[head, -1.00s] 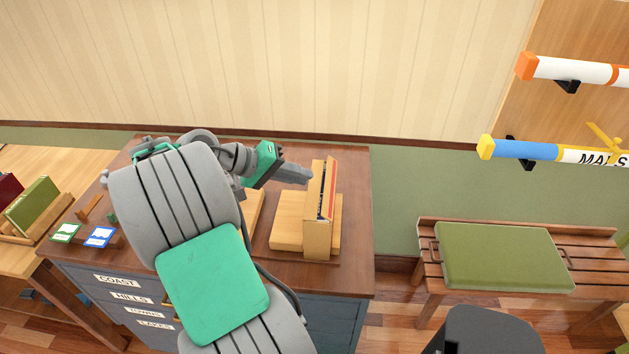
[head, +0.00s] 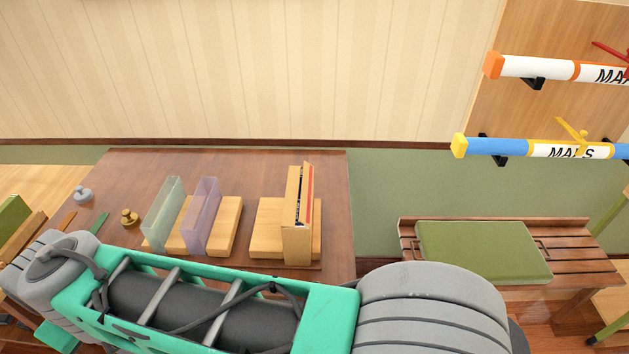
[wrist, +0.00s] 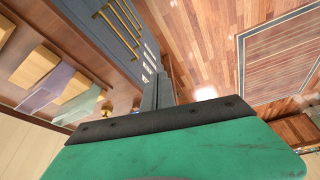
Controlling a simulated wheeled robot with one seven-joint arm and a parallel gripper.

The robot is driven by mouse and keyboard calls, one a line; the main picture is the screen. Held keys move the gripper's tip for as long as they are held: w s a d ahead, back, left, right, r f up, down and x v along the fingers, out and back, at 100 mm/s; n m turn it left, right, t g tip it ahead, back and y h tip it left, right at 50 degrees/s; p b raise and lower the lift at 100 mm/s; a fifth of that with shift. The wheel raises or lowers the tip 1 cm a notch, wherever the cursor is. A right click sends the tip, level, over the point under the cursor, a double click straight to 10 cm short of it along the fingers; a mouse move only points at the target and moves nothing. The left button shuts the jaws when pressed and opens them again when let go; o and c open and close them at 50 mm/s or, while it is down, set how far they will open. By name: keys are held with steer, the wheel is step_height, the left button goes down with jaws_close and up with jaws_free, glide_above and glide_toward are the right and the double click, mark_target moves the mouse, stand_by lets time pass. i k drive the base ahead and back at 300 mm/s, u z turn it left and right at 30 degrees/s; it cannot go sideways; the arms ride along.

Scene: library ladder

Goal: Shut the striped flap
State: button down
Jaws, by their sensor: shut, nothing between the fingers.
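A tan box file (head: 297,220) stands upright on a pale wooden block on the desk in the head view. A thin panel with a red strip (head: 309,195) shows at its right side; this looks like its flap, but stripes are too small to make out. My gripper (wrist: 158,90) shows in the wrist view with its grey fingers together and empty, over the floor beside the drawer front. It is apart from the box, which I cannot make out in the wrist view. In the head view my arm crosses the lower part and the fingers are not visible.
Clear dividers (head: 203,215) on a wooden base and a brass weight (head: 130,217) stand left of the box on the desk (head: 250,170). A bench with a green cushion (head: 480,250) is at right, below wall-mounted map tubes (head: 550,148). Drawers have brass handles (wrist: 122,28).

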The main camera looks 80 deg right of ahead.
mark_target(305, 204)
steer(key=k, duration=0.45)
steer(key=u, duration=1.55)
steer(key=k, duration=1.2)
steer(key=z, duration=0.45)
